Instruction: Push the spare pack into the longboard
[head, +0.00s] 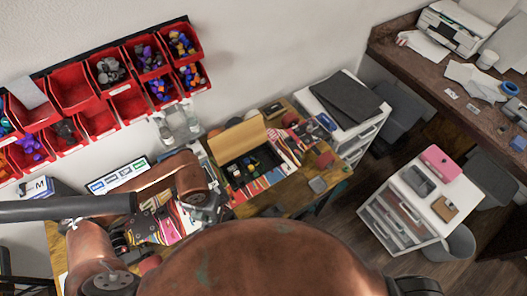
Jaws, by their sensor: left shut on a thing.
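The longboard (285,170), with brightly striped colours, lies slantwise across the wooden table, a red wheel (323,160) near its right end. My own arm covers much of its left part. My left gripper (205,213) is low over its left-middle part, beside the open box. It is shut on what seems to be the spare pack, which my arm and gripper hide almost fully. I cannot tell how far the pack sits in the board. My right gripper is out of view.
An open box with a tan lid (237,145) holds small parts behind the board. Red bins (100,120) hang on the wall. Clear bottles (177,125) stand at the back. A white drawer unit (345,95) stands right of the table; open floor (340,235) lies farther right.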

